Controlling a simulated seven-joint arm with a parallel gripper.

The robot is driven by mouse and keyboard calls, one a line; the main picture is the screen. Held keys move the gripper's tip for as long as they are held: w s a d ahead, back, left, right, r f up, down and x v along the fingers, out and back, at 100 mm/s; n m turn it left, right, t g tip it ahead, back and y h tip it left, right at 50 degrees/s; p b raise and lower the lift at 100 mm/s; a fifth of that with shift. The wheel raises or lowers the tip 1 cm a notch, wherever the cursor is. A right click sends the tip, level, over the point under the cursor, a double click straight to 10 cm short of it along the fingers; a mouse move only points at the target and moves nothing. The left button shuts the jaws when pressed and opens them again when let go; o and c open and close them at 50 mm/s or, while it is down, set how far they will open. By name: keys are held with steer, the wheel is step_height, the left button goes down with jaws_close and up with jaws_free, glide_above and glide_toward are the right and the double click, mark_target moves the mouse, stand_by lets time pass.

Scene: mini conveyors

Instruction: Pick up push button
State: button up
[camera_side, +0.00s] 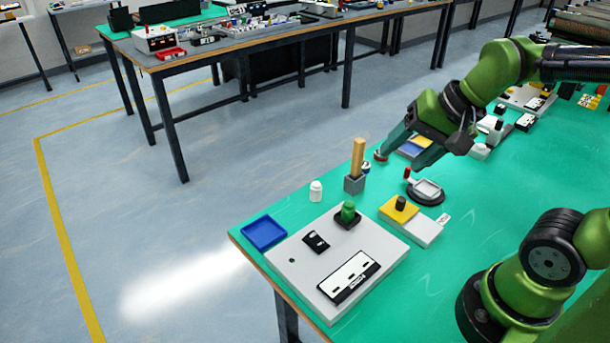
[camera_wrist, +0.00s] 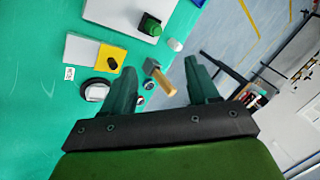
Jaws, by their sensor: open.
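Several button-like parts show, and I cannot tell which one the task means. A green knob (camera_side: 348,210) sits in a dark square base on the light grey panel; it also shows at the top of the wrist view (camera_wrist: 150,24). A black round button (camera_side: 400,203) sits on a yellow-topped block, left of centre in the wrist view (camera_wrist: 113,63). A small round part with a red top (camera_side: 380,155) is by one fingertip. My gripper (camera_side: 400,160) is open above the bench, behind the black round stand. Its fingers are spread with nothing gripped in the wrist view (camera_wrist: 152,69).
A wooden-handled tool (camera_side: 357,158) stands upright in a grey block near the bench edge. A white bottle (camera_side: 316,191), a blue tray (camera_side: 264,233) and a black round stand (camera_side: 426,193) are nearby.

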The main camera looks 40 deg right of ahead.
steer(key=w+m, duration=0.1)
steer(key=m, duration=0.5)
steer(key=m+g, duration=0.2)
steer(key=m, duration=1.4)
glide_above(350, 204)
steer(key=s+d, duration=0.2)
steer(key=s, duration=0.1)
step_height(350, 204, down, 12)
steer(key=shift+w+a+f, duration=0.3)
steer(key=shift+w+f, duration=0.15)
steer(key=shift+f, duration=0.3)
steer(key=shift+w+a+f, duration=0.3)
steer(key=shift+w+f, duration=0.15)
steer(key=shift+f, duration=0.3)
steer(key=shift+w+a+f, duration=0.3)
steer(key=shift+w+f, duration=0.15)
steer(key=shift+f, duration=0.3)
